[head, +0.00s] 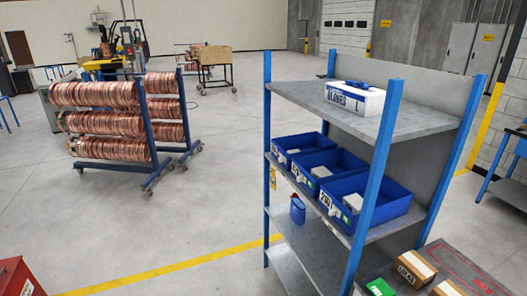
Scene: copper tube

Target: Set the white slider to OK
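Three blue bins (372,193) stand in a row on the middle shelf of a blue-and-grey rack. Their fronts carry small white pieces and labels, such as the white piece on the nearest bin's front (335,211), with a small green patch beside it. The white slider cannot be made out for certain at this size, and no OK marking is readable. Neither of my grippers shows in the head view.
The rack (393,120) has a gloves box (354,98) on top and a blue container (297,209) on its lower shelf. Cardboard boxes (416,267) lie at lower right. Copper coil racks (110,120) stand at left. Open floor (210,215) lies between, crossed by a yellow line.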

